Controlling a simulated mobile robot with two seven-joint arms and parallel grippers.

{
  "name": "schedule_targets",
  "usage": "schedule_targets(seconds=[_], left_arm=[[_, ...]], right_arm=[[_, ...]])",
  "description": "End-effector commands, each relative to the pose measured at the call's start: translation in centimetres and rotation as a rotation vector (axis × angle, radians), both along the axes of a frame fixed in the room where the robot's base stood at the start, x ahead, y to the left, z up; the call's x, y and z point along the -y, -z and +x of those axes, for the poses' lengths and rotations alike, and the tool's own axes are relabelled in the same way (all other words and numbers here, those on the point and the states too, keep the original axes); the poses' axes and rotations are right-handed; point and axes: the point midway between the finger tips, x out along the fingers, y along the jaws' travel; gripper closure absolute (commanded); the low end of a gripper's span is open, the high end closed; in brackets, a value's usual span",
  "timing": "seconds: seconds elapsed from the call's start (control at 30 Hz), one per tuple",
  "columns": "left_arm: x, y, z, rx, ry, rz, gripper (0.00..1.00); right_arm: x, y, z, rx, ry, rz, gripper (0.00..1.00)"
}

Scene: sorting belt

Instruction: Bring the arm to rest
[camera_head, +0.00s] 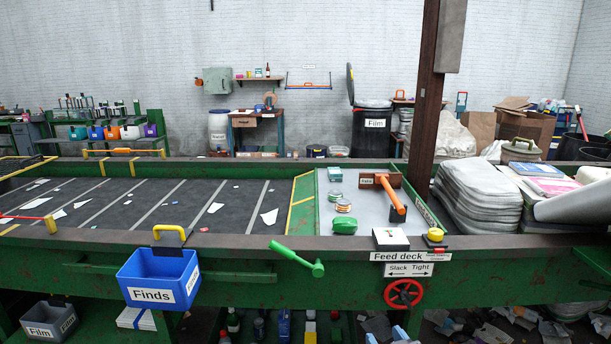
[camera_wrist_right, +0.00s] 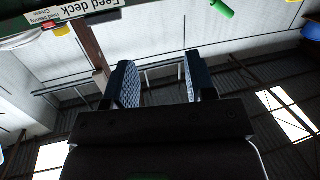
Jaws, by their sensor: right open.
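My right gripper (camera_wrist_right: 160,84) shows in the right wrist view. Its two dark padded fingers stand well apart with nothing between them, so it is open and empty. Past the fingers are the roof beams and the white wall, seen tilted. The upside-down Feed deck sign (camera_wrist_right: 85,12) is at the top left of that view, apart from the fingers. I cannot make out either gripper in the head view, and my left gripper shows in neither view.
The dark belt (camera_head: 150,205) with paper scraps leads to the grey feed deck (camera_head: 375,222). A blue Finds bin (camera_head: 157,280), a green lever (camera_head: 298,258) and a red handwheel (camera_head: 403,293) are along the front rail. A brown post (camera_head: 424,110) rises behind.

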Motion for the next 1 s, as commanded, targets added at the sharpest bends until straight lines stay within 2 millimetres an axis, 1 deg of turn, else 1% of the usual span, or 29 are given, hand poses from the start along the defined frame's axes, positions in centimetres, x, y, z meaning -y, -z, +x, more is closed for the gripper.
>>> schedule_targets(seconds=[0.03,0.1,0.17,0.2,0.27,0.3,0.37,0.4,0.5,0.6,0.7,0.77,1.0], left_arm=[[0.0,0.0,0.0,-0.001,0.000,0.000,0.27],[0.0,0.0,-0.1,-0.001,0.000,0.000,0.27],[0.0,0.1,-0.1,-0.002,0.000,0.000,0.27],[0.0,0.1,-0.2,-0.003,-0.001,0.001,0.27],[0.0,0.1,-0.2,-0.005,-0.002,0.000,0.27],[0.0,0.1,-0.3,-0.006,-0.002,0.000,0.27],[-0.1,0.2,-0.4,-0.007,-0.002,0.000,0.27],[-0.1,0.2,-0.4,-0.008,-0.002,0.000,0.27],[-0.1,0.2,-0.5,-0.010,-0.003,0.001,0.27],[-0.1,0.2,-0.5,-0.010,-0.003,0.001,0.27],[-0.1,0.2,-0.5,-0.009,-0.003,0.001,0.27],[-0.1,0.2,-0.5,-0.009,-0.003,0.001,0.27],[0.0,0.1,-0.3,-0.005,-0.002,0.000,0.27]], right_arm=[[1.5,1.6,-1.9,-0.029,0.024,-0.003,0.49],[3.2,3.5,-4.2,-0.068,0.053,-0.008,0.49],[4.6,5.1,-6.3,-0.105,0.078,-0.014,0.49],[5.5,6.1,-7.8,-0.131,0.093,-0.019,0.49],[6.8,7.8,-10.1,-0.174,0.116,-0.027,0.49],[7.7,8.9,-11.6,-0.204,0.130,-0.033,0.49],[8.8,10.7,-14.1,-0.253,0.151,-0.041,0.49],[9.4,11.8,-15.7,-0.286,0.164,-0.047,0.49],[10.6,14.3,-19.4,-0.362,0.187,-0.058,0.49],[11.2,15.9,-22.2,-0.416,0.200,-0.064,0.49],[11.5,16.8,-23.8,-0.447,0.209,-0.066,0.49],[11.6,17.0,-24.3,-0.456,0.211,-0.066,0.49],[11.6,17.1,-24.5,-0.461,0.213,-0.066,0.49]])
